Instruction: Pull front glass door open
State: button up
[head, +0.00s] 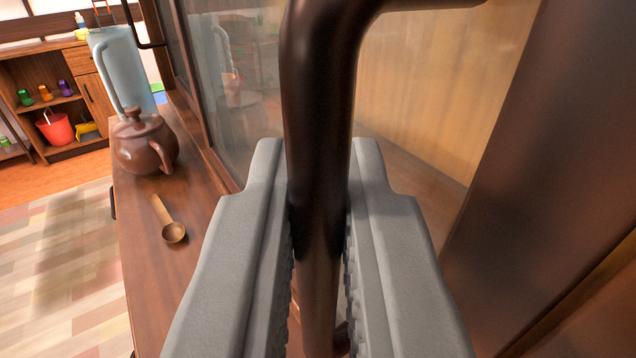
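The front glass door (430,90) stands in front of me, with a dark frame strip (560,150) at the right. It looks closed, though its edges are only partly in view. A thick dark brown bar handle (318,110) rises in the middle of the view and bends right at the top. My gripper (320,205) has one grey finger on each side of the upright part of the handle. Both fingers appear to touch it near their tips. The fingers and bar hide part of the door behind them.
A wooden surface (150,235) at the left holds a brown teapot (145,148), a wooden spoon (173,232) and a pale blue pitcher (120,70). A shelf unit (40,75) stands farther back. The tiled floor (60,270) at lower left is clear.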

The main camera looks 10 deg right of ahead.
grip_shut()
jog(key=shift+w, duration=0.1)
jog(key=shift+w+a, duration=0.2)
jog(key=shift+w, duration=0.1)
jog(key=w+a, duration=0.4)
jog(key=w, duration=0.7)
jog(key=w+a, duration=0.5)
jog(key=w, duration=0.7)
jog(key=shift+a, duration=0.2)
jog(key=shift+o, duration=1)
grip_release()
jog(key=shift+s, duration=0.1)
jog(key=s+a, duration=0.3)
jog(key=s, duration=1.4)
jog(key=shift+a, duration=0.2)
